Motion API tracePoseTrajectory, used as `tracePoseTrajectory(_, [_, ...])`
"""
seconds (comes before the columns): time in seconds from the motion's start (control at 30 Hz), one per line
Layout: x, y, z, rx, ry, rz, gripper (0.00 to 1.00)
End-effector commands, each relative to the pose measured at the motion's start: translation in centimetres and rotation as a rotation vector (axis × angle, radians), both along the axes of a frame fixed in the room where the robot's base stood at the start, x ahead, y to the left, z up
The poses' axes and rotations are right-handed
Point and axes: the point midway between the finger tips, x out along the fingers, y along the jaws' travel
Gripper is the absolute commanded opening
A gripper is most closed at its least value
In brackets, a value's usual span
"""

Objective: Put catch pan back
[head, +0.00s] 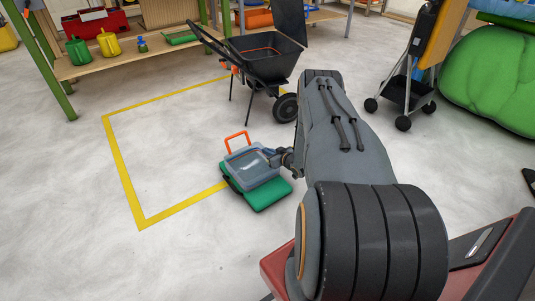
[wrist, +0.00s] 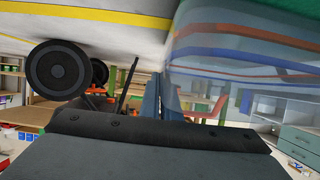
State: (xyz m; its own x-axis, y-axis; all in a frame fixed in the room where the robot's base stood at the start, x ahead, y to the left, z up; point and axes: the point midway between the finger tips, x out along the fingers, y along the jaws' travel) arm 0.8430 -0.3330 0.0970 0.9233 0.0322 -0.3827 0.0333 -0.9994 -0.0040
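The catch pan, which I take to be the grey see-through tub (head: 253,167), is above a low green body (head: 266,195) on the floor. An orange handle (head: 237,138) stands up behind the pan. My gripper (head: 277,158) meets the pan's right side in the head view and looks shut on its edge. In the wrist view the gripper fingers (wrist: 166,97) are close together at the left edge of the pan (wrist: 240,52), with orange and blue bars showing through it. Whether the pan rests on the green body or hangs just above it cannot be told.
A black wheelbarrow (head: 265,60) stands behind, its wheel (head: 287,107) near my arm. A yellow floor line (head: 125,180) runs around bare concrete at left. A wooden shelf (head: 85,65) with watering cans, a black trolley (head: 408,90) and a green sack (head: 490,85) stand farther off.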

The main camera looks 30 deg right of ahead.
Motion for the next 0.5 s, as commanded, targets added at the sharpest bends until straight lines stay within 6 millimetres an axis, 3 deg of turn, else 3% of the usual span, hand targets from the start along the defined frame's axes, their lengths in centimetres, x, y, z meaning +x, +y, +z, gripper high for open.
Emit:
tracePoseTrajectory(0.27, [0.03,-0.04,-0.11,0.000,-0.001,-0.001,0.00])
tracePoseTrajectory(0.4, [0.00,-0.02,-0.06,0.000,0.000,0.000,0.22])
tracePoseTrajectory(0.5, [0.00,-0.01,-0.06,0.000,0.000,0.000,0.22])
